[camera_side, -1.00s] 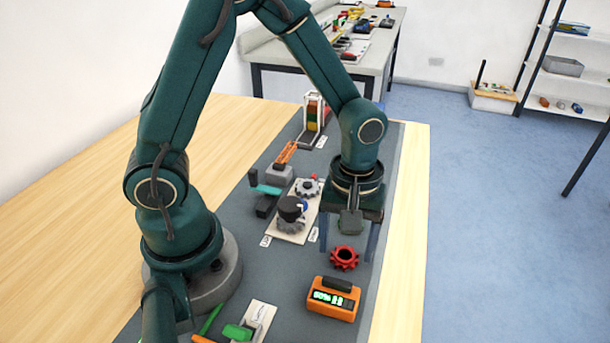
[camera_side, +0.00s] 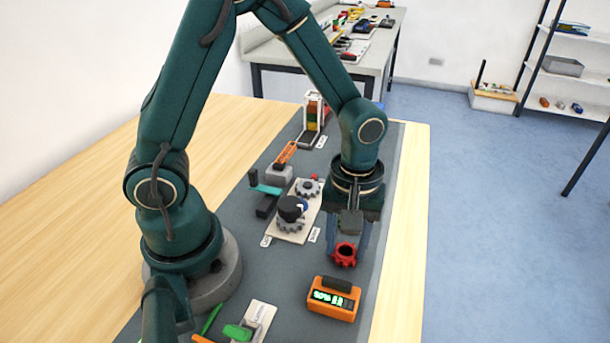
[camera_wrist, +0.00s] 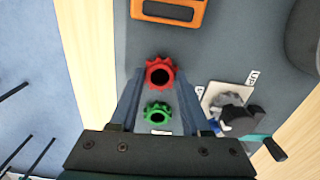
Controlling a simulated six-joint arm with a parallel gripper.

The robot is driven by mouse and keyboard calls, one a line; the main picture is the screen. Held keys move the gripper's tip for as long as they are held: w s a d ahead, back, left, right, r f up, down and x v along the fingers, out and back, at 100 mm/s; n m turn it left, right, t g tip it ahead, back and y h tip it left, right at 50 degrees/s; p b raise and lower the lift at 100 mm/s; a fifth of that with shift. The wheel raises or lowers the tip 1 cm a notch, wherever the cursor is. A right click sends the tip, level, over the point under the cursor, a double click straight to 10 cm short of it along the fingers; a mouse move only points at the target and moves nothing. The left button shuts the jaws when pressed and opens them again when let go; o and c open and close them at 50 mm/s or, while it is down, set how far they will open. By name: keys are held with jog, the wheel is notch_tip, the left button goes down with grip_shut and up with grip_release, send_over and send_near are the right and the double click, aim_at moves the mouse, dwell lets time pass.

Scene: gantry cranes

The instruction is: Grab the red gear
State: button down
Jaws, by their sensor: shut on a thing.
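The red gear (camera_side: 345,255), toothed with a dark centre hole, is at the right part of the grey mat, behind an orange device. My gripper (camera_side: 347,250) points down and is shut on the red gear, one finger at each side. In the wrist view the red gear (camera_wrist: 160,60) sits between the fingertips of my gripper (camera_wrist: 160,74). Whether the gear still touches the mat I cannot tell. A green gear (camera_wrist: 146,113) shows below the red one in the wrist view; I do not see it in the side view.
The orange device (camera_side: 318,303) with a lit display stands just in front of the red gear. A white plate (camera_side: 286,236) with grey gears and a black knob lies to the left. A coloured stack in a frame (camera_side: 313,110) stands farther back.

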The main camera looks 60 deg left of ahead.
notch_tip(320, 180, up, 7)
jog(key=shift+f, duration=0.2)
dwell(0.4)
